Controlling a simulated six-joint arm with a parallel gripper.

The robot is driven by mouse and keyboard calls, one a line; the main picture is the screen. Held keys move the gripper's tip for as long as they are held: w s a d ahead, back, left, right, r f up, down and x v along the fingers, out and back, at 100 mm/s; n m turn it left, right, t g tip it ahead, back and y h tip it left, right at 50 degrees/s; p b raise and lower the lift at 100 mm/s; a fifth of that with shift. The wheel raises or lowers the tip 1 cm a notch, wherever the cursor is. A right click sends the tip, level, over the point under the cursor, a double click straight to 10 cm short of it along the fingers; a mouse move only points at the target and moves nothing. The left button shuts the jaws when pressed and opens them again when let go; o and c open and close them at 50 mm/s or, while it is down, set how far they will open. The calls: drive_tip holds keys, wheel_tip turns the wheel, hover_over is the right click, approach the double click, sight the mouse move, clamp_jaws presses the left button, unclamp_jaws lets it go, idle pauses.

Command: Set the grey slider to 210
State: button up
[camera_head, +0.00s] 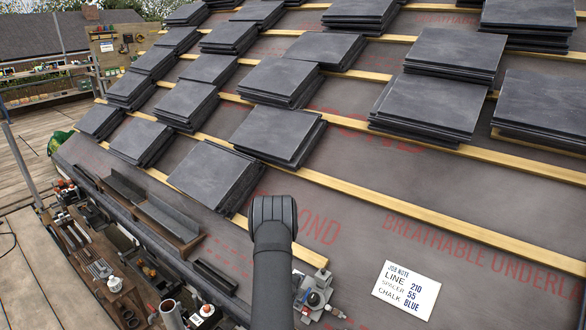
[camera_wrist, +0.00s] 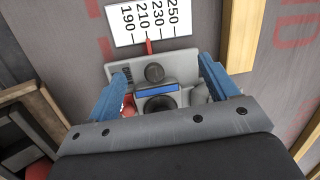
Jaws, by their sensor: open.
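In the wrist view a white scale card (camera_wrist: 147,20) reads 190, 210, 230 and 250. A red pointer (camera_wrist: 149,46) stands at about the 210 mark. Below it is a grey slider plate (camera_wrist: 182,66) with a dark round knob (camera_wrist: 154,72). My gripper (camera_wrist: 163,70) is open, its blue fingers on either side of the plate and knob; whether either finger touches it I cannot tell. In the head view the grey device (camera_head: 315,297) shows partly beside my dark arm. A job note (camera_head: 407,288) reads line 210, spacer 55, chalk blue.
Wooden battens (camera_head: 440,226) cross the grey underlay. Stacks of dark slates (camera_head: 216,176) lie up the roof. A cluttered tool ledge (camera_head: 110,265) is at the lower left.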

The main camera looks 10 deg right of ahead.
drive_tip(key=c, duration=0.6)
drive_tip(key=shift+d+r, duration=0.15)
drive_tip(key=shift+r, duration=0.25)
drive_tip(key=d+r, duration=0.1)
drive_tip(key=r, duration=0.1)
drive_tip(key=s+d+r+n, duration=0.1)
drive_tip(key=d+r, duration=0.1)
drive_tip(key=s+d+r+n+y, duration=0.1)
drive_tip(key=shift+s+d+r, duration=0.1)
drive_tip(key=shift+d+r, duration=0.15)
drive_tip(key=shift+r, duration=0.15)
drive_tip(key=s+d+r+m+g, duration=0.2)
drive_tip(key=s+d+r+m, duration=0.15)
drive_tip(key=s+d, duration=0.75)
drive_tip(key=s+d+r+m+g, duration=0.2)
drive_tip(key=s+d+r+m, duration=0.15)
drive_tip(key=s+d, duration=0.8)
drive_tip(key=s+d+r+m+g, duration=0.2)
drive_tip(key=s+d+r+m, duration=0.15)
drive_tip(key=s+d, duration=0.75)
drive_tip(key=shift+n, duration=0.35)
drive_tip(key=x, duration=0.5)
drive_tip(key=s+a+x, duration=0.1)
drive_tip(key=x, duration=0.4)
drive_tip(key=s+f+x, duration=0.1)
drive_tip(key=x, duration=0.4)
drive_tip(key=shift+a, duration=0.3)
drive_tip(key=shift+f, duration=0.1)
clamp_jaws()
